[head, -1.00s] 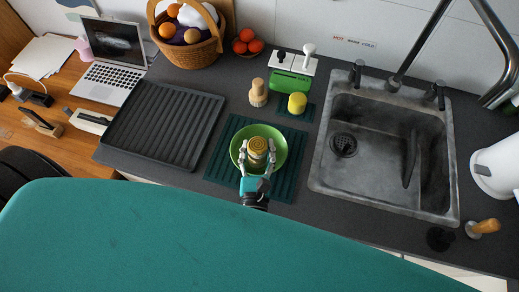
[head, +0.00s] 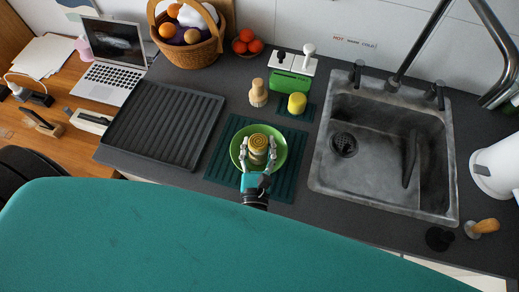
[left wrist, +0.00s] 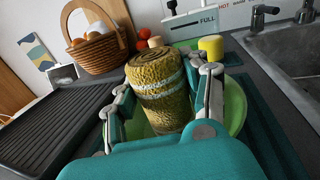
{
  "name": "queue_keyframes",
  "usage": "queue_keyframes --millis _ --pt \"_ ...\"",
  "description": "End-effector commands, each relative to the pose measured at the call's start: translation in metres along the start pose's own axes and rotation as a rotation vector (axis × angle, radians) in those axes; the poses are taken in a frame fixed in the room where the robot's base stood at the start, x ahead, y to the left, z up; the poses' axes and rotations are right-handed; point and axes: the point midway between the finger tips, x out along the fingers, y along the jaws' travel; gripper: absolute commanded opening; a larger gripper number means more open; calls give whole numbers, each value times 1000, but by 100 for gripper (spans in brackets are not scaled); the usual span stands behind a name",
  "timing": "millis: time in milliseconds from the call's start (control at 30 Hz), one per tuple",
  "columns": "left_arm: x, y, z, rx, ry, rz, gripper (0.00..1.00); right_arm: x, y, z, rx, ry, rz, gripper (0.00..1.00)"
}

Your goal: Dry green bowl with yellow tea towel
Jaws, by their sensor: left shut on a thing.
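The green bowl (head: 277,154) sits on a dark teal mat (head: 222,169) on the counter; its rim also shows in the left wrist view (left wrist: 236,105). The yellow tea towel (head: 258,147) is rolled into an upright cylinder with pale stripes. My left gripper (head: 257,161) is shut on the towel, with a finger on each side, and holds it inside the bowl. In the left wrist view the towel (left wrist: 158,90) stands between the fingers. Its lower end is hidden, so I cannot tell whether it touches the bowl. My right gripper is not in view.
A black ribbed drying tray (head: 165,122) lies left of the mat. The sink (head: 385,150) is on the right. A wooden brush (head: 258,93), a yellow sponge (head: 297,103) and a green-and-white dispenser (head: 292,73) stand behind the bowl.

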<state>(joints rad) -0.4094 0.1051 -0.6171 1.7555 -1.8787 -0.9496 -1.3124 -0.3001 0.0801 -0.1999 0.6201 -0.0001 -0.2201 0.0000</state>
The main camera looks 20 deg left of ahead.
Motion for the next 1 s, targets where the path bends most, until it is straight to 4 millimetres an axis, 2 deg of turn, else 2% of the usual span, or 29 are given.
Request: queue_keyframes --millis 33,133,367,700,1000 --pt "-7 1 -2 2 5 -2 21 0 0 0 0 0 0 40" --pt "-11 2 -1 1 4 -1 21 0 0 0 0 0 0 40" --pt "-11 2 0 1 3 -1 21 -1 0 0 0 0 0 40" --pt "-10 2 16 1 1 -1 21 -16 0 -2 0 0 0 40" --pt "-10 2 15 1 1 0 21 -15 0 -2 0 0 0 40"
